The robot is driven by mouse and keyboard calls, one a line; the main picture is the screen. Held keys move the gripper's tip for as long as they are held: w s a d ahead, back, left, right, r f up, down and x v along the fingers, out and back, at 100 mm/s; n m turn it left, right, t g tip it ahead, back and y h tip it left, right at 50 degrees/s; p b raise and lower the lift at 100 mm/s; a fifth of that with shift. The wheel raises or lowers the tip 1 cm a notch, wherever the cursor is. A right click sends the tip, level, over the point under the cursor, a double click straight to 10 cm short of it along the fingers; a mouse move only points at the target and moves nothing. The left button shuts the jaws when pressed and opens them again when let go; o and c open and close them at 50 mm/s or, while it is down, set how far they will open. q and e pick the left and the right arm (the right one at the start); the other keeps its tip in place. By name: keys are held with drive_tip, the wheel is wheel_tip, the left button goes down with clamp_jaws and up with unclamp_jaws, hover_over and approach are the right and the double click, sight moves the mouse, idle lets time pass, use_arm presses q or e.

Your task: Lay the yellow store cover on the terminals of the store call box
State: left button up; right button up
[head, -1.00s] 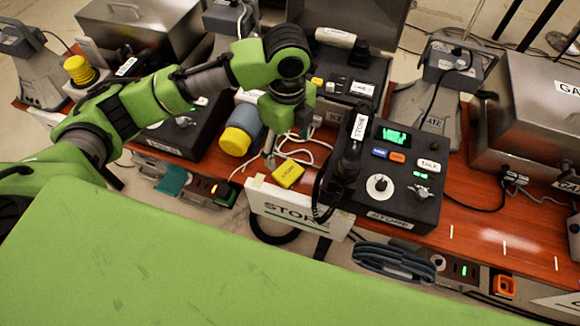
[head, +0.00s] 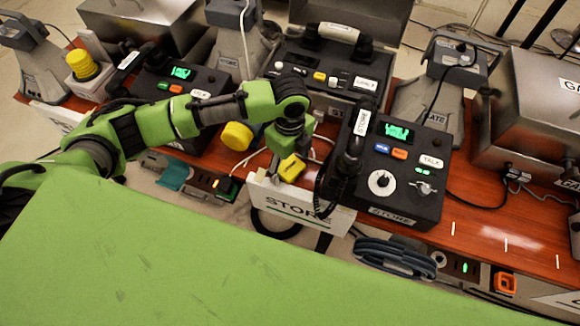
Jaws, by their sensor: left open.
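The small yellow store cover (head: 291,168) lies at the front edge of the red-brown table, just behind the white STORE sign (head: 277,203). My left gripper (head: 288,156) points down over it, open, with its fingers close around the cover; whether they touch it I cannot tell. The store call box (head: 405,205) is the black box to the right, with a green-lit display, a white knob and a STORE label. My right gripper is not in view.
A corded black handset (head: 350,147) stands between my left gripper and the store box's controls. A yellow-ended cylinder (head: 237,136) lies left of the gripper, with white cable nearby. Another call box (head: 345,85) is behind. The table right of the store box has clear room.

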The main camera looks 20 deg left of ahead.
use_arm(q)
drive_tip(key=c, duration=1.3)
